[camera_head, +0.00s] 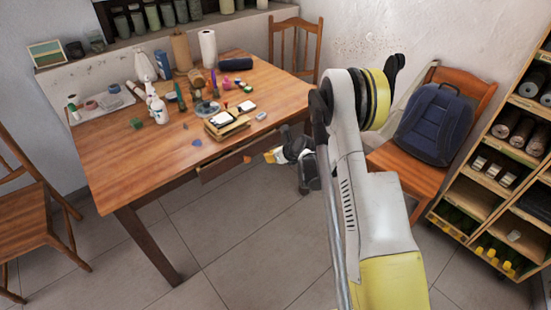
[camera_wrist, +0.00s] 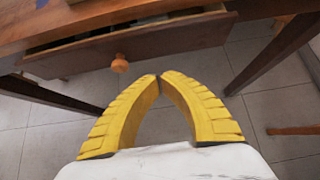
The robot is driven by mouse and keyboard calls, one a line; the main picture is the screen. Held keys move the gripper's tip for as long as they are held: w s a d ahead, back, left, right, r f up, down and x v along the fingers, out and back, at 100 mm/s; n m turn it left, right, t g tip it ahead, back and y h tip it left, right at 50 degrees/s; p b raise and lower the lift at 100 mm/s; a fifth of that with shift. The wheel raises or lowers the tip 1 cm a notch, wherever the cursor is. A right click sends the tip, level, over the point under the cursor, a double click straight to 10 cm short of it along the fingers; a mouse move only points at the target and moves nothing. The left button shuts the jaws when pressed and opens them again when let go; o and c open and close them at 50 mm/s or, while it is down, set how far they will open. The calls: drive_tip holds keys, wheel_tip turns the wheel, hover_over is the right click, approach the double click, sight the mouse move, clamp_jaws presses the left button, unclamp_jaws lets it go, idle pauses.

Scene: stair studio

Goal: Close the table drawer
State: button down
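The wooden table (camera_head: 110,165) has a drawer (camera_head: 222,168) under its near edge. The drawer stands partly open, with a dark gap behind its front panel. In the wrist view the drawer front (camera_wrist: 180,38) crosses the upper part, with its round orange-brown knob (camera_wrist: 120,64) left of centre. The knob (camera_head: 247,159) also shows in the head view. My gripper (camera_head: 270,156) is just right of the knob in the head view. In the wrist view my gripper's yellow fingertips (camera_wrist: 159,77) meet with nothing between them, below and right of the knob, apparently apart from the drawer.
Bottles, paint tubes and a small stack of books (camera_head: 227,125) cover the tabletop. A chair with a blue backpack (camera_head: 436,125) stands at the right, near a shelf (camera_head: 485,185). Another chair (camera_head: 30,215) is at the left. The tiled floor before the drawer is clear.

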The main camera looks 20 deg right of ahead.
sight(254, 145)
drive_tip(key=shift+w+a+f+b, duration=0.3)
drive_tip(key=shift+w+b, duration=0.1)
drive_tip(key=shift+w, duration=0.55)
drive_tip(key=shift+w+a+f+b, duration=0.3)
drive_tip(key=shift+w+b, duration=0.05)
drive_tip(key=shift+w, duration=0.6)
drive_tip(key=shift+w+a+f+b, duration=0.3)
drive_tip(key=shift+w+b, duration=0.1)
drive_tip(key=shift+w, duration=0.55)
drive_tip(key=w, duration=0.1)
drive_tip(key=w+a, duration=0.1)
drive_tip(key=w, duration=0.2)
drive_tip(key=shift+w+a, duration=0.3)
drive_tip(key=shift+w, duration=0.05)
drive_tip(key=shift+d, duration=0.1)
